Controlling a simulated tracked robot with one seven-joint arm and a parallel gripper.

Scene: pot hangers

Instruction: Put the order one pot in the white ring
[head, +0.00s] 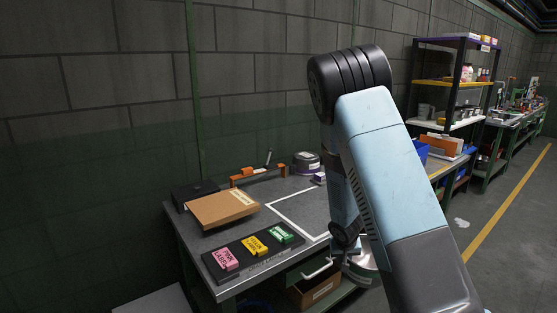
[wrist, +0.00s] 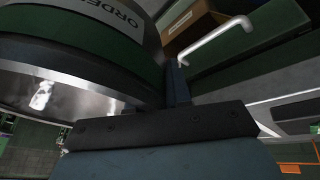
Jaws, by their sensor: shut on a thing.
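My gripper (head: 350,256) hangs low at the front right of the workbench, partly hidden by my arm. It is shut on a pot, which fills the left of the wrist view (wrist: 75,50). The pot has a dark green band, a shiny metal lower part and a grey label reading "ORDER", with the rest cut off. One dark finger (wrist: 178,85) stands against its side. In the head view only a silvery part of the pot (head: 369,263) shows behind my arm. I cannot make out a white ring in either view.
The workbench (head: 270,205) bears a white outline, a cardboard box (head: 222,207) and a dark tray with pink, yellow and green blocks (head: 254,245). A drawer handle (head: 316,270) is close to the pot; it also shows in the wrist view (wrist: 215,38). Shelving (head: 455,85) stands right.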

